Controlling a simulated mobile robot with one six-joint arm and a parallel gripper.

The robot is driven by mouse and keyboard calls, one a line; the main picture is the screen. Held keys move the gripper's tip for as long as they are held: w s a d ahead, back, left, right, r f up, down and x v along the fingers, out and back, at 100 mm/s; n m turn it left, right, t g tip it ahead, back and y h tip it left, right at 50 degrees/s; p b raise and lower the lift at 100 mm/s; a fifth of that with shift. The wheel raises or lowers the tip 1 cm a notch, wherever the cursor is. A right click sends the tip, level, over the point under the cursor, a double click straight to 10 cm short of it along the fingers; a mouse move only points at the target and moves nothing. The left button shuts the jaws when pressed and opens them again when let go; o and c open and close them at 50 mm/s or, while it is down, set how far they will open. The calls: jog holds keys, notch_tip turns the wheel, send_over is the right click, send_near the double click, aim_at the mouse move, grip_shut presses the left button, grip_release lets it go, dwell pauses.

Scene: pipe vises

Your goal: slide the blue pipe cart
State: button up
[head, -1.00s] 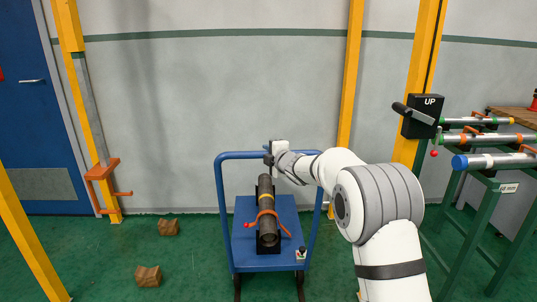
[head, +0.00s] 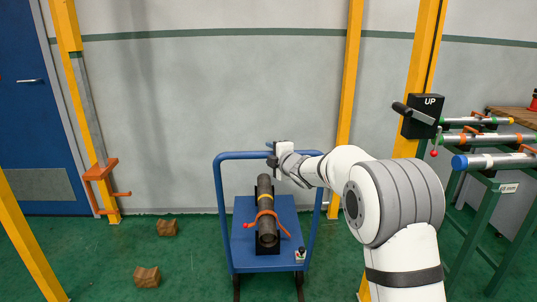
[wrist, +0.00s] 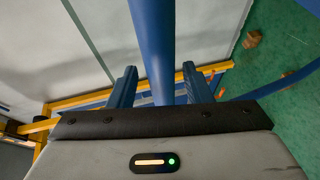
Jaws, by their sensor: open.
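In the wrist view, the blue bar (wrist: 154,45) runs between the two open fingers of my gripper (wrist: 160,85).
Two brown blocks (head: 167,228) (head: 146,277) lie on the floor left of the cart. Yellow posts (head: 347,90) stand behind it. A green rack (head: 470,215) with several pipes and a black UP box (head: 422,115) are at the right.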

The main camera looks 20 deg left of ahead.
jog(key=shift+v, duration=2.35)
jog(key=s+d+r+m+g+h+p, duration=0.1)
jog(key=s+d+r+m+h+p, duration=0.3)
jog(key=d, duration=0.4)
jog(key=s+d+r+m+h+p, duration=0.2)
jog(key=s+d+r+m+p, duration=0.25)
jog(key=d, duration=0.45)
jog(key=s+d+r+m+g+h+p, duration=0.1)
jog(key=s+d+r+m+h+p, duration=0.15)
jog(key=s+d+m, duration=0.45)
jog(key=s+d+m+g+p, duration=0.2)
jog(key=s+d+m+p, duration=0.1)
jog(key=s, duration=0.6)
jog(key=s+d+m+g+h+p, duration=0.1)
jog(key=s+d+m+g+p, duration=0.1)
jog(key=s, duration=0.7)
jog(key=s+d+m+g+p, duration=0.3)
jog(key=s+m+p, duration=0.1)
jog(key=s, duration=0.5)
jog(key=shift+d+r+m+g+h, duration=0.15)
jog(key=shift+d+m+g+h, duration=0.15)
jog(key=shift+d+m+h, duration=0.05)
jog(key=shift+c, duration=0.4)
